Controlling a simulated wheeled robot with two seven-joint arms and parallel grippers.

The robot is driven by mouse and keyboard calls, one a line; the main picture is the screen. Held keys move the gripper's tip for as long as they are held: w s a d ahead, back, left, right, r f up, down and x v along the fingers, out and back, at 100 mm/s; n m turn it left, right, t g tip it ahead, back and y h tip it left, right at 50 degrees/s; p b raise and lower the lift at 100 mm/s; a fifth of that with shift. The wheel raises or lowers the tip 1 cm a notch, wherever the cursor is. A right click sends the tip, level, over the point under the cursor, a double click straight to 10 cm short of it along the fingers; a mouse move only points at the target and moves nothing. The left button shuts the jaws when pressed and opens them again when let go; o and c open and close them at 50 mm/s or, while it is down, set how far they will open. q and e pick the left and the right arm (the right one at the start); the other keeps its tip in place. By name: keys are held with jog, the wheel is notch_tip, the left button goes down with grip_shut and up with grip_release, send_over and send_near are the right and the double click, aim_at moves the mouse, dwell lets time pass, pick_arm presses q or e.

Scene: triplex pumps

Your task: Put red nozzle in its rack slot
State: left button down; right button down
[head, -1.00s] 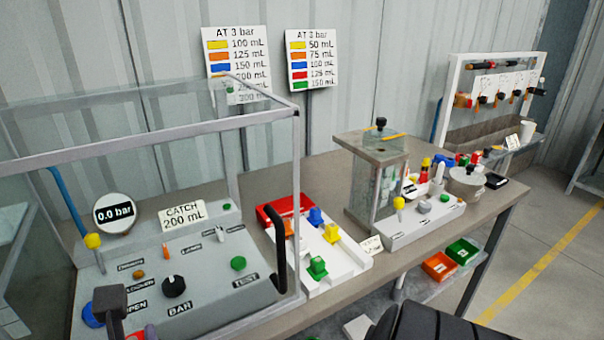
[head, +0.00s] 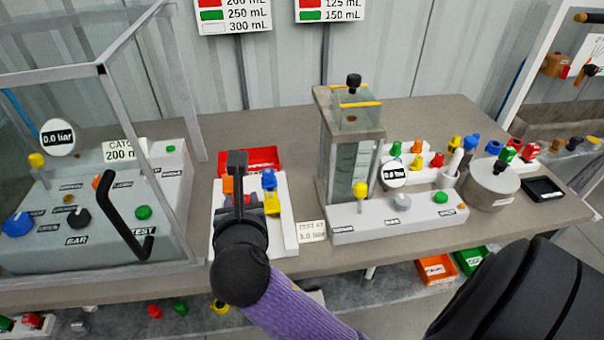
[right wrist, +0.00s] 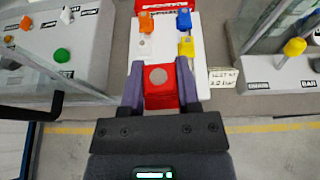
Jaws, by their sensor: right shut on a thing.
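The red nozzle (right wrist: 160,90) is held between the purple fingers of my right gripper (right wrist: 159,72), seen from above in the right wrist view. The white rack (right wrist: 204,80) lies beneath and ahead of it. In the head view my right gripper (head: 241,198) is over the left part of the rack (head: 287,222) and hides the red nozzle. An orange nozzle (right wrist: 146,22), a blue nozzle (right wrist: 183,19) and a yellow nozzle (right wrist: 187,47) sit in the rack. A white spot (right wrist: 145,46) is ahead of the red nozzle. The nearest part of the rack is hidden.
A red tray (head: 262,158) lies behind the rack. The glass-walled test box (head: 105,215) with its black handle is close on the left. A grey console (head: 400,217) with a clear tank stands on the right. Orange (head: 436,269) and green bins sit below the table.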

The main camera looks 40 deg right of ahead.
jog(key=w+d+f, duration=0.3)
jog(key=d+f, duration=0.2)
jog(key=d, duration=0.2)
jog(key=shift+m, duration=0.3)
jog(key=f+b, duration=0.2)
jog(key=f, duration=0.2)
jog(key=f+b, duration=0.2)
jog(key=f, duration=0.3)
jog(key=shift+s+f+b, duration=0.2)
jog(key=shift+f+b, duration=0.1)
jog(key=shift+b, duration=0.1)
jog(key=shift+f, duration=0.4)
jog(key=shift+c, duration=1.6)
grip_release()
